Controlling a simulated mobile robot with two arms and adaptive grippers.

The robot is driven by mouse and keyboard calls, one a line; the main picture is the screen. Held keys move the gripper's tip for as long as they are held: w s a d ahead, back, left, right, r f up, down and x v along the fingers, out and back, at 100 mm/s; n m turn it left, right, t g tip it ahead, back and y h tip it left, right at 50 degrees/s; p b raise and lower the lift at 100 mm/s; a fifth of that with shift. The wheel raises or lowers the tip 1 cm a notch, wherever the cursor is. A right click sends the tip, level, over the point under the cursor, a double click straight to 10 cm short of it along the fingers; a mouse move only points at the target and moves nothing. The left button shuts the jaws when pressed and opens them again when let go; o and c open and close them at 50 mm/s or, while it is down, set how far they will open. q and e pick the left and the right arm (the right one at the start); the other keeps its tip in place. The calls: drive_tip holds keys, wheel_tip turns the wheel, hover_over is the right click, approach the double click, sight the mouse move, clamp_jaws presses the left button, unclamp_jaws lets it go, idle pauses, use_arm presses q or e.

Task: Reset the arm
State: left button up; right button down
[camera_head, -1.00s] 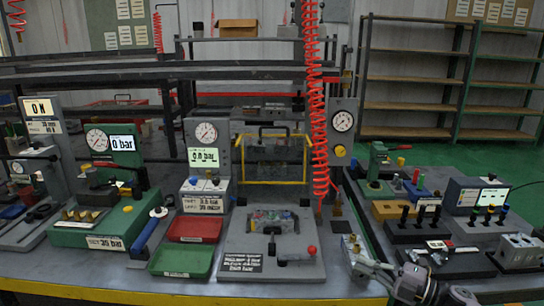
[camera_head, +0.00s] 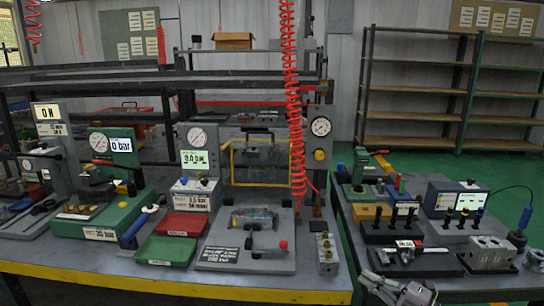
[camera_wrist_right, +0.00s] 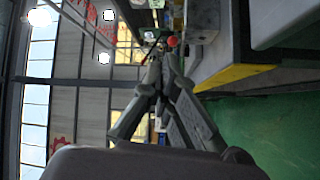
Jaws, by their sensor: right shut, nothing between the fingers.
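My right gripper (camera_head: 368,278) is low at the front of the bench in the head view, near the gap between the two tables. Its fingers are shut and nothing shows between them; they also show shut in the right wrist view (camera_wrist_right: 166,58). My right arm comes in from the bottom edge. A grey valve block (camera_head: 327,255) with brass-coloured fittings stands on the bench to the left of the gripper, apart from it. My left gripper is not in view.
A grey fixture plate (camera_head: 222,257) with a red-knobbed lever, a green tray (camera_head: 165,251) and a red tray (camera_head: 184,225) stand on the main bench. A red coiled hose (camera_head: 296,130) hangs above it. The right table (camera_head: 352,208) holds several blocks and a lit display box (camera_head: 457,199).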

drive_tip(key=s+a+f+m+h, duration=0.3)
drive_tip(key=s+f+m+h, duration=1)
drive_tip(key=m, duration=0.6)
drive_tip(key=s+a+f+m+g, duration=0.15)
drive_tip(key=s+m+g, duration=0.55)
drive_tip(key=s, duration=1.8)
wheel_tip(320, 180, down, 24)
drive_tip(key=r+n+g+p, duration=0.1)
drive_tip(key=n+g+p, duration=0.1)
drive_tip(key=n+g, duration=0.2)
use_arm(q)
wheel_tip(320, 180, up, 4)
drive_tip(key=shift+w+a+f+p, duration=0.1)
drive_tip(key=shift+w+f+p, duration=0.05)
drive_tip(key=shift+p, duration=0.65)
use_arm(e)
drive_tip(key=s+d+f+g, duration=0.1)
drive_tip(key=s+d+f, duration=0.2)
drive_tip(key=s+f, duration=1.3)
drive_tip(key=shift+s+h, duration=0.4)
drive_tip(key=shift+s, duration=0.5)
